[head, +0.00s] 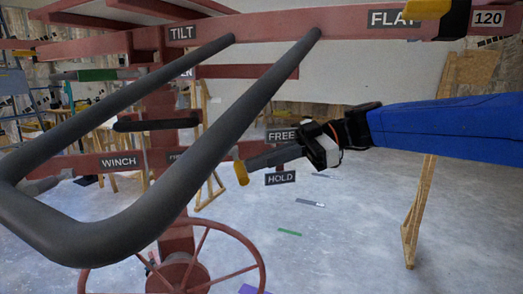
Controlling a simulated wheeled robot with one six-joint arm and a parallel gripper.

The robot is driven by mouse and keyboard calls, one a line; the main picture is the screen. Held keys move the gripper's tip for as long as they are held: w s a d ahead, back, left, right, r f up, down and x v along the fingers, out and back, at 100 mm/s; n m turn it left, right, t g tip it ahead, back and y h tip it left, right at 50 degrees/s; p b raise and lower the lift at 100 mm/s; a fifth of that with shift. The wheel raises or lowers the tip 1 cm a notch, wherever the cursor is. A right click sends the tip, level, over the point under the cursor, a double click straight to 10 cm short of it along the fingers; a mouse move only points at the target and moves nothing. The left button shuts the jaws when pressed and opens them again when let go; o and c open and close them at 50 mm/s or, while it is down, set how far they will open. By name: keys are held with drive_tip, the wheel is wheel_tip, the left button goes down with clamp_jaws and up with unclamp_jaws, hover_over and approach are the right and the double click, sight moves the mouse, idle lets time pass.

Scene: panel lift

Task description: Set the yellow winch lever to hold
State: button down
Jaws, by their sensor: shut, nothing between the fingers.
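The yellow winch lever (241,173) shows as a short yellow end left of the FREE and HOLD labels. Its height is between the two, nearer to HOLD (280,178) than to FREE (283,135). My gripper (250,165) reaches in from the right with its dark fingers shut and empty. The fingertips are right at the yellow end; I cannot tell whether they touch it. The rest of the lever and its pivot are hidden or too small to make out.
A thick grey bent bar (100,225) crosses the left foreground. A red spoked wheel (180,270) stands below it. Red frame beams carry TILT (182,33), FLAT (393,19) and WINCH (118,161) labels. A wooden easel leg (418,215) stands at right. Floor in the lower right is mostly open.

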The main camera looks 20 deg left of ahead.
drive_tip(key=shift+a+f, duration=0.1)
drive_tip(key=shift+f, duration=1.1)
drive_tip(key=shift+f, duration=0.1)
